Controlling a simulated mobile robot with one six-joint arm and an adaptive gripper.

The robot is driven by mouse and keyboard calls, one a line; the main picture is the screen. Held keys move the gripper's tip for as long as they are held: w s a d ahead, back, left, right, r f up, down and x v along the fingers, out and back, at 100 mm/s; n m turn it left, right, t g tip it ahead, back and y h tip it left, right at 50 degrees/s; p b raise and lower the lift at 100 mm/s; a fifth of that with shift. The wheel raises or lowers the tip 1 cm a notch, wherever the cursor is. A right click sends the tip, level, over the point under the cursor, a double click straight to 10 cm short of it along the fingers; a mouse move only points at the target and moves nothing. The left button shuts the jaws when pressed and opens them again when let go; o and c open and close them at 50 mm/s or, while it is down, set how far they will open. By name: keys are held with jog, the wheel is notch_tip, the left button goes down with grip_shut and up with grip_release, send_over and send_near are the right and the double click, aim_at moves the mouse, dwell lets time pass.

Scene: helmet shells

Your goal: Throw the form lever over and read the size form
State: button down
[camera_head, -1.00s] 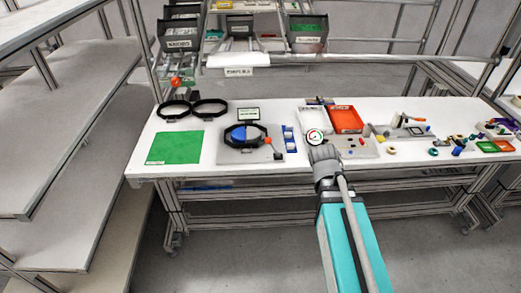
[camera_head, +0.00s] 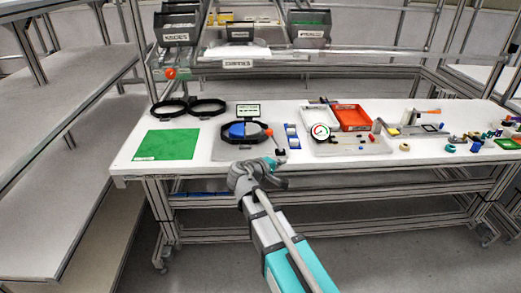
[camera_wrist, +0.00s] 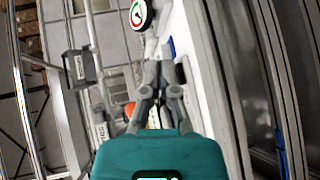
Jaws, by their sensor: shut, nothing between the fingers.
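The size form is a dark ring (camera_head: 230,141) with a blue inside, on a grey plate on the white bench. The form lever's orange knob (camera_head: 269,132) shows at the ring's right side; its lower end is hard to make out near my gripper. A small display (camera_head: 248,110) stands behind the form, its text too small to read. My gripper (camera_head: 281,154) is by the plate's front right corner; contact with the lever cannot be told. In the wrist view my gripper (camera_wrist: 158,72) has its fingers together and empty.
A green mat (camera_head: 167,145) and two black rings (camera_head: 207,107) are to the left. A dial gauge (camera_head: 320,131) and a red tray (camera_head: 352,117) are to the right; the gauge also shows in the wrist view (camera_wrist: 140,14). Small loose parts lie farther right.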

jog(key=a+n+t+y+b, duration=0.1)
jog(key=a+n+t+b, duration=0.5)
jog(key=a, duration=0.9)
jog(key=shift+w+a+t+y+b, duration=0.3)
jog(key=shift+a+y+b, duration=0.1)
jog(key=shift+w+f, duration=0.1)
jog(key=p+x, duration=0.1)
jog(key=x, duration=0.9)
jog(key=shift+w+d+p, duration=0.1)
jog(key=shift+p, duration=0.3)
jog(key=shift+w+d+r+p, duration=0.1)
jog(key=shift+d+r+p, duration=0.1)
jog(key=shift+d, duration=0.3)
jog(key=shift+w+d+r+p, duration=0.1)
jog(key=shift+d+r+p, duration=0.1)
jog(key=shift+d, duration=0.35)
jog(key=shift+w+d+r, duration=0.15)
jog(key=shift+w+d, duration=0.15)
jog(key=shift+d, duration=0.45)
